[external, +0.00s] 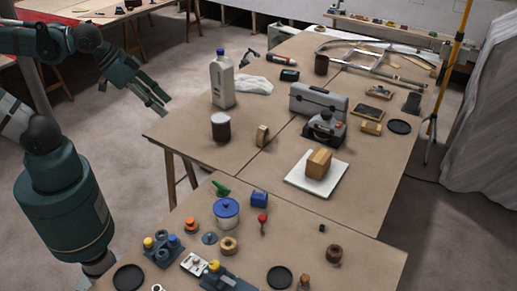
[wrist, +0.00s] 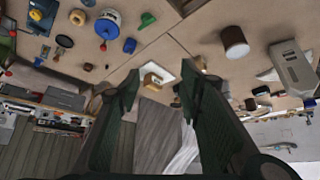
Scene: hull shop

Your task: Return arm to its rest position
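My gripper (external: 158,100) is at the upper left in the external view, held in the air left of the tables and clear of them. In the wrist view my gripper (wrist: 158,85) shows two dark green fingers spread apart with nothing held between them. My arm is bent, its base at the lower left by the near table's edge. The wrist view appears upside down, with the tabletops across its upper part.
The far table (external: 185,135) holds a white jug (external: 222,82), a dark red-brown can (external: 221,126), a grey toolbox (external: 317,103) and a wooden block (external: 318,163) on a white board. Floor is open left of them.

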